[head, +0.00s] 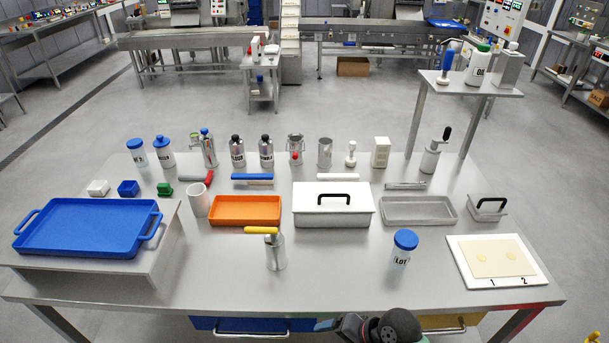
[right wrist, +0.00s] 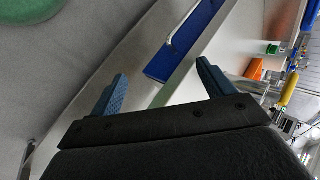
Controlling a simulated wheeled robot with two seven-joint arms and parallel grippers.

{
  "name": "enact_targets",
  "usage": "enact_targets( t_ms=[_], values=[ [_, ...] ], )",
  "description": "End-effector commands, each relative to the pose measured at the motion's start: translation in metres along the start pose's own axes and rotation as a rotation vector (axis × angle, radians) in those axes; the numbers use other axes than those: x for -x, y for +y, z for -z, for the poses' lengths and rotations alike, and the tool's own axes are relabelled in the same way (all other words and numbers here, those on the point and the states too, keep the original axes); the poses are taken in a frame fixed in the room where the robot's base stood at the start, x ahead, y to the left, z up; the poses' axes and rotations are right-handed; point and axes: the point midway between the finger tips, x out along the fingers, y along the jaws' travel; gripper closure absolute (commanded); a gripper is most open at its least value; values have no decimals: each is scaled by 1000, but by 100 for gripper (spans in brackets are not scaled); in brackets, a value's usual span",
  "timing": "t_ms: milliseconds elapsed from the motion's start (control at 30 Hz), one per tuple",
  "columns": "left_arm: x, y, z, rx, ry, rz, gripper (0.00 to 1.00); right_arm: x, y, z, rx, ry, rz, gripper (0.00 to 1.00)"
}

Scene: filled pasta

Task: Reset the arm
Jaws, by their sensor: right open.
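My right gripper (right wrist: 162,76) is open in the right wrist view, its two blue fingers wide apart with nothing between them. Beyond the fingers is the blue drawer front (right wrist: 160,66) below the worktable. In the head view part of my right arm (head: 396,326) shows at the bottom edge, low in front of the table's front edge; most of it is out of frame. My left gripper and left arm are not in view.
The worktable (head: 330,262) carries a blue tray (head: 85,222) on a stand, an orange tray (head: 245,209), a white lidded box (head: 333,208), a blue-lidded LOT jar (head: 402,250) and a numbered white board (head: 535,284). A yellow drawer (head: 445,322) is right of the arm.

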Motion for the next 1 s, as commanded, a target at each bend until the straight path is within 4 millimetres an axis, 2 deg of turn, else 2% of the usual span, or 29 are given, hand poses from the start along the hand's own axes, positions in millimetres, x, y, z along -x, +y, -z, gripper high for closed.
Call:
enact_targets(
  t_ms=[200, 400, 600, 900, 1000],
  values=[
    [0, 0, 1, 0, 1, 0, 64, 38, 48, -16, 321, 126, -231, 19],
    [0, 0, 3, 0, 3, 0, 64, 66, 76, -25, 479, 155, -391, 19],
    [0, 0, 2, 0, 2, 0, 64, 90, 96, -32, 579, 155, -513, 19],
    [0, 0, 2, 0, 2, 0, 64, 116, 118, -41, 669, 132, -645, 19],
    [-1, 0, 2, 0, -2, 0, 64, 99, 127, -36, 666, 128, -640, 19]
  ],
)
